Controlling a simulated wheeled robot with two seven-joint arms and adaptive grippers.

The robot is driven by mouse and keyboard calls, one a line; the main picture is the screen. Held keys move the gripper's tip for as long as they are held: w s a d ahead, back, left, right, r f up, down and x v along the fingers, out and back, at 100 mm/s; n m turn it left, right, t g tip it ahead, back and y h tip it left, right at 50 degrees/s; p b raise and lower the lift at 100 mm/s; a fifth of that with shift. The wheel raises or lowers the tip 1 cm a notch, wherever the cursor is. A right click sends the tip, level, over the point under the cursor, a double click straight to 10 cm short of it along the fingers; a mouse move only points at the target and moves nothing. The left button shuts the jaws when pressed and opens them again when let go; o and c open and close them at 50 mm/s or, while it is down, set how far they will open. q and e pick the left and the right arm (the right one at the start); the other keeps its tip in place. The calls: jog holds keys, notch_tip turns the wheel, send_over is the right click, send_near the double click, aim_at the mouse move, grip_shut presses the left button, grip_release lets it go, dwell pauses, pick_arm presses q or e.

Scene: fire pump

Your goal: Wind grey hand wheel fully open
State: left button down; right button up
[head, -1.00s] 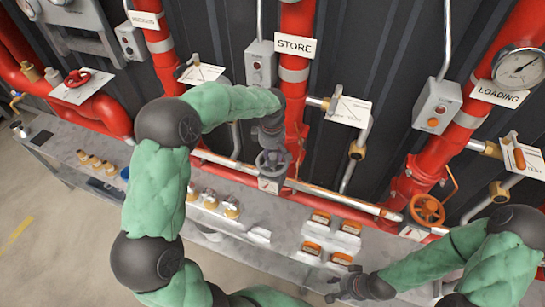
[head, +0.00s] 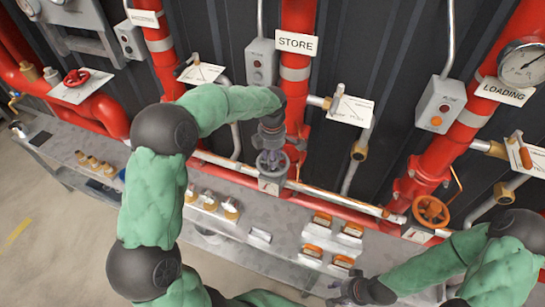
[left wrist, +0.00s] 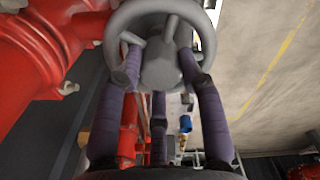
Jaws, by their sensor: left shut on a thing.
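The grey hand wheel (head: 271,163) sits on the red pipe below the STORE sign, in the middle of the head view. In the left wrist view the wheel's round rim (left wrist: 113,24) and hub (left wrist: 160,66) fill the top. My left gripper (head: 271,152) reaches down onto the wheel from above. Its purple fingers (left wrist: 162,80) are shut on the wheel, on either side of the hub and against the spokes. My right gripper (head: 345,293) is at the bottom of the head view, away from the wheel and empty; its fingers are too small to judge.
An orange hand wheel (head: 431,211) is on the LOADING pipe at right, and a red one (head: 76,77) is at far left. The grey bench (head: 105,157) below carries several brass fittings and orange-topped blocks (head: 322,219). Grey boxes (head: 261,62) hang on the wall.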

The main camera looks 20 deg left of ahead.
pick_arm(q)
jog(key=n, duration=0.4)
jog(key=shift+a+b, duration=0.15)
jog(key=shift+b, duration=0.2)
jog(key=c, duration=1)
grip_release()
jog(key=o, duration=0.4)
jog(key=shift+w+f, duration=0.1)
jog(key=shift+r+p, duration=2.4)
jog(key=shift+r, duration=1.2)
jog(key=shift+f, duration=0.1)
